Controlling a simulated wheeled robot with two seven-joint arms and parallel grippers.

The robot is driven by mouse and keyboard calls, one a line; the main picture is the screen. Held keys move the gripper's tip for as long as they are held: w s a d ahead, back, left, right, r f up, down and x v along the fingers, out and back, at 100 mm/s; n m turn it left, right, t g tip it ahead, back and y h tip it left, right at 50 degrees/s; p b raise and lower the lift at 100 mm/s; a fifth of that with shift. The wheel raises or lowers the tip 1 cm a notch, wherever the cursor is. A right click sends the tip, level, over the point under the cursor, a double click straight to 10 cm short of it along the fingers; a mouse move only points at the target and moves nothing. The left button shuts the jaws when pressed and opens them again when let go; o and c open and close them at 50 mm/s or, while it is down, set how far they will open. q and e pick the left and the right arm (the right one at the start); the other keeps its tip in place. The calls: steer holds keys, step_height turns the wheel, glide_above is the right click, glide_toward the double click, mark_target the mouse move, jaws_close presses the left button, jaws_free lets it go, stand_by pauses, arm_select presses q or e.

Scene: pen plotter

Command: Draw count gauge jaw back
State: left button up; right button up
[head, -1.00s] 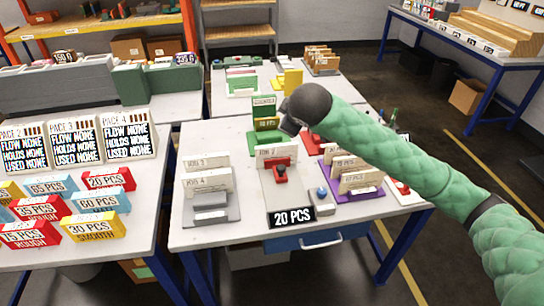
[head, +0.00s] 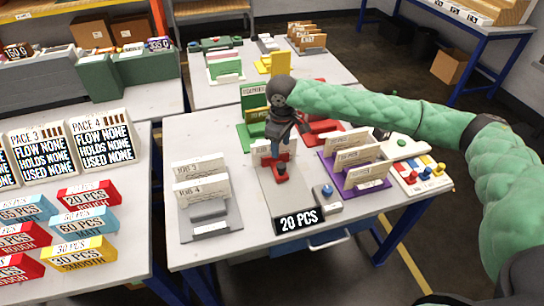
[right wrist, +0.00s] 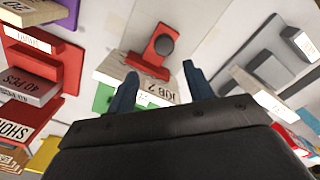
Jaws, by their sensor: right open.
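The count gauge (head: 262,198) is a grey plate on the middle table, with a black "20 PCS" display (head: 299,220) at its front. Its red jaw (head: 281,173) stands on the plate in front of a "JOB 2" card (head: 262,152). In the right wrist view the jaw (right wrist: 152,55) shows as a red block with a dark round knob. My right gripper (head: 281,150) points down just above and behind the jaw. Its two blue fingers (right wrist: 160,88) are apart with nothing gripped, and the jaw shows beyond their tips. My left gripper is out of view.
A grey rack (head: 208,222) with job cards stands left of the gauge. A purple rack (head: 372,190) and a tray of coloured pegs (head: 425,180) stand right. A blue-button box (head: 328,205) sits beside the gauge. Green and red holders stand behind.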

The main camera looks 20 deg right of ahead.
mark_target(281, 165)
steer(key=shift+s+a, duration=0.1)
steer(key=shift+s, duration=0.25)
steer(key=shift+s+r+m, duration=0.15)
steer(key=shift+s+m, duration=0.05)
steer(key=shift+m, duration=0.1)
steer(key=shift+s, duration=0.15)
steer(key=f, duration=0.2)
steer(key=f+p, duration=0.1)
steer(key=f, duration=0.2)
steer(key=f+p, duration=0.1)
steer(key=f, duration=0.1)
steer(key=shift+w+f, duration=0.25)
steer(key=shift+f, duration=0.15)
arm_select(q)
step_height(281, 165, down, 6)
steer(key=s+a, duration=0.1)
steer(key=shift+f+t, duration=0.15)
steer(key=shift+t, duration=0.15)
